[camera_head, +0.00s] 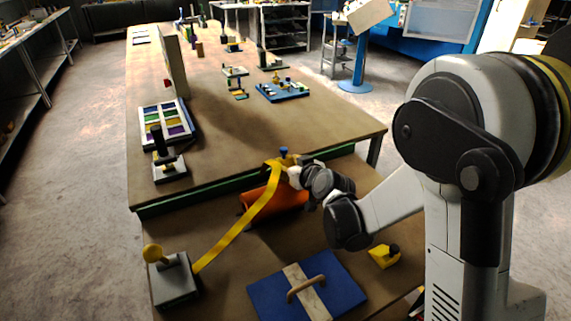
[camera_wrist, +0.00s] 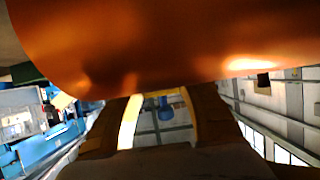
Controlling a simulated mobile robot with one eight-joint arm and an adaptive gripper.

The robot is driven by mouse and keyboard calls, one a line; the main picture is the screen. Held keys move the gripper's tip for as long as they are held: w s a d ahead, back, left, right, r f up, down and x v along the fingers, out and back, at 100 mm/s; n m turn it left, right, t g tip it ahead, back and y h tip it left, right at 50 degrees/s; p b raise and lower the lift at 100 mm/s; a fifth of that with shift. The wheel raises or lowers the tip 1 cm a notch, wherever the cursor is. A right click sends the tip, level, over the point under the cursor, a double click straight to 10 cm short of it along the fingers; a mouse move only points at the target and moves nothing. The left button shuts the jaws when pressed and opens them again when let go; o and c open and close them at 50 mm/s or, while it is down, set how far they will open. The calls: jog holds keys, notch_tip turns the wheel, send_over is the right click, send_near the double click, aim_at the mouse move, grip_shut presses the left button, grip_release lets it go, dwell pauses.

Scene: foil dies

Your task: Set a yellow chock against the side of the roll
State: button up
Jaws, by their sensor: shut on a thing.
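The orange roll (camera_head: 278,200) lies on the lower front bench, partly hidden by a yellow strap and my arm. It fills the top of the wrist view (camera_wrist: 170,45). The yellow strap (camera_head: 240,225) rises from a grey block with a yellow knob (camera_head: 172,278) to my gripper (camera_head: 289,168) above the roll. My gripper appears shut on the strap's end; a blue knob (camera_head: 283,150) shows just beyond it. The yellow chock (camera_head: 381,257), with a dark knob, stands on the bench at the right, apart from the roll and my gripper.
A blue board with a wooden strip and handle (camera_head: 305,287) lies at the front of the bench. The larger table (camera_head: 250,130) behind stands higher, with a green edge. It carries a colored tray (camera_head: 167,120) and a black stand (camera_head: 167,158). Bench surface between roll and chock is partly covered by my arm.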

jog(key=o, duration=1.1)
jog(key=shift+o, duration=0.2)
jog(key=shift+r, duration=0.15)
jog(key=shift+r+p, duration=0.35)
jog(key=shift+p, duration=0.15)
jog(key=p+v, duration=0.1)
jog(key=v, duration=0.5)
jog(key=p+v, duration=0.2)
jog(key=v, duration=0.4)
jog(key=shift+r+p, duration=0.25)
jog(key=shift+p, duration=0.05)
jog(key=shift+s+r, duration=0.25)
jog(key=s+d+r+m+g+h, duration=0.1)
jog(key=s+d+g, duration=0.1)
jog(key=s, duration=0.5)
jog(key=s+d+r+m+g+h, duration=0.1)
jog(key=s+d, duration=0.3)
jog(key=s, duration=0.4)
jog(key=s+d+r+m+g+h, duration=0.2)
jog(key=s+d+h, duration=0.1)
jog(key=s, duration=0.4)
jog(key=shift+s+d+r+m+g, duration=0.3)
jog(key=shift+s+d+r, duration=0.1)
